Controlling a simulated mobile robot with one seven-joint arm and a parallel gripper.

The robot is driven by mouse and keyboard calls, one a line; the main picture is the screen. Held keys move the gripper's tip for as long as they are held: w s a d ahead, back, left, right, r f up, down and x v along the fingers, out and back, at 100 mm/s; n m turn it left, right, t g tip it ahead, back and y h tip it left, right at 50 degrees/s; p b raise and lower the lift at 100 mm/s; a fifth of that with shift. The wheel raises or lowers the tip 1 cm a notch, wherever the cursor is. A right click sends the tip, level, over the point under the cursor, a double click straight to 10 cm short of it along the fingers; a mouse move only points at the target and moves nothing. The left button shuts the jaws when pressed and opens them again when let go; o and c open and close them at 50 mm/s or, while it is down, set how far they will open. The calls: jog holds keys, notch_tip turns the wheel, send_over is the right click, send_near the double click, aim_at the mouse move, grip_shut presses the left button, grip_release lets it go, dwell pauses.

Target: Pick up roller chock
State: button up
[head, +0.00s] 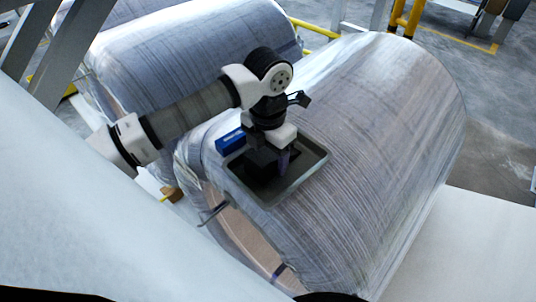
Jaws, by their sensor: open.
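My gripper (270,163) points down over a dark, shallow tray (299,181) that rests on top of a wrapped coil. The fingers are small and dark here, and I see nothing held between them. A blue box-shaped thing (231,141) is at the tray's upper left edge. A small brown block (172,194) lies low at the left, by the coil's end. I cannot tell for sure which of these is the roller chock. My wrist hides part of the tray.
The large wrapped coil (380,110) fills the middle and right. A second wrapped coil (200,40) lies behind it, close alongside. A pale flat surface (470,245) is at lower right. Yellow posts and rails (405,20) stand at the back.

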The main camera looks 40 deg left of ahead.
jog(key=shift+f, duration=0.4)
jog(key=shift+c, duration=0.4)
jog(key=c, duration=0.9)
jog(key=shift+r, duration=0.2)
